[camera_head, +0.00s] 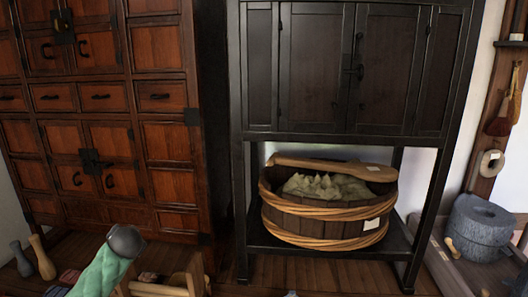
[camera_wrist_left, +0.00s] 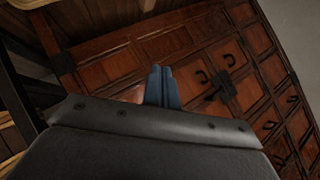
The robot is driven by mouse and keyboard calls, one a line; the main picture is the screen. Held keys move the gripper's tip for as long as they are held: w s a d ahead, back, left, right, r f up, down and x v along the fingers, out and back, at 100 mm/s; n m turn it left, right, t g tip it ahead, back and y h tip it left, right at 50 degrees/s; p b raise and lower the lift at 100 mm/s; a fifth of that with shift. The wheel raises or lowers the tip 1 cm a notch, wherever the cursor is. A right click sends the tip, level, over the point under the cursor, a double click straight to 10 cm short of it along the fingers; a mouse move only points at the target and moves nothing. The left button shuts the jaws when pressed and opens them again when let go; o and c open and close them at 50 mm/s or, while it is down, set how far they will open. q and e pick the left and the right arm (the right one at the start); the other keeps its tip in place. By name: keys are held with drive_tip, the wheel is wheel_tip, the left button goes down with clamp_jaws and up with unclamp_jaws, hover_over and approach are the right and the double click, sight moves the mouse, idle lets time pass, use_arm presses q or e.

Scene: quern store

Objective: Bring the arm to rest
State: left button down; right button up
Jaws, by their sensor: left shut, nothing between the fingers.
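My left gripper (camera_wrist_left: 162,86) shows in the left wrist view as two dark blue-grey fingers pressed together. It is shut and empty. Behind it in that view is the front of a red-brown wooden cabinet (camera_wrist_left: 205,65), tilted in the picture; the fingers do not visibly touch it. Neither my left gripper nor my right gripper can be made out in the head view.
The cabinet (camera_head: 165,135) stands left in the head view. A black cupboard (camera_head: 310,70) holds a wooden tub (camera_head: 315,222) with a paddle (camera_head: 335,167) across it. A stone quern (camera_head: 480,228) is right.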

use_arm(q)
drive_tip(key=s+d+f+g+h+p, duration=0.15)
drive_tip(key=s+d+f, duration=0.25)
drive_tip(key=s+d, duration=0.65)
drive_tip(key=s+d+f+g+h+p, duration=0.1)
drive_tip(key=s+d+f+h, duration=0.3)
drive_tip(key=s+d, duration=0.65)
drive_tip(key=s+d+f+g+h+p, duration=0.15)
drive_tip(key=s+d+f, duration=0.5)
drive_tip(key=s, duration=0.65)
drive_tip(key=s+d+f+g, duration=0.1)
drive_tip(key=s+d+f, duration=0.1)
drive_tip(key=s, duration=0.5)
drive_tip(key=s+d+f+g+h+p, duration=0.1)
drive_tip(key=s+d+f+g, duration=0.1)
drive_tip(key=s, duration=0.5)
drive_tip(key=shift+s+d+f+n+g, duration=0.2)
drive_tip(key=shift+d+f+n+g, duration=0.1)
drive_tip(key=shift+d+f+n, duration=0.2)
use_arm(e)
drive_tip(key=w+v, duration=0.1)
drive_tip(key=v, duration=0.9)
drive_tip(key=shift+w+d+r, duration=0.15)
drive_tip(key=shift+w+d, duration=0.2)
drive_tip(key=shift+w, duration=0.3)
use_arm(q)
drive_tip(key=shift+f+p, duration=0.1)
drive_tip(key=shift+p, duration=0.2)
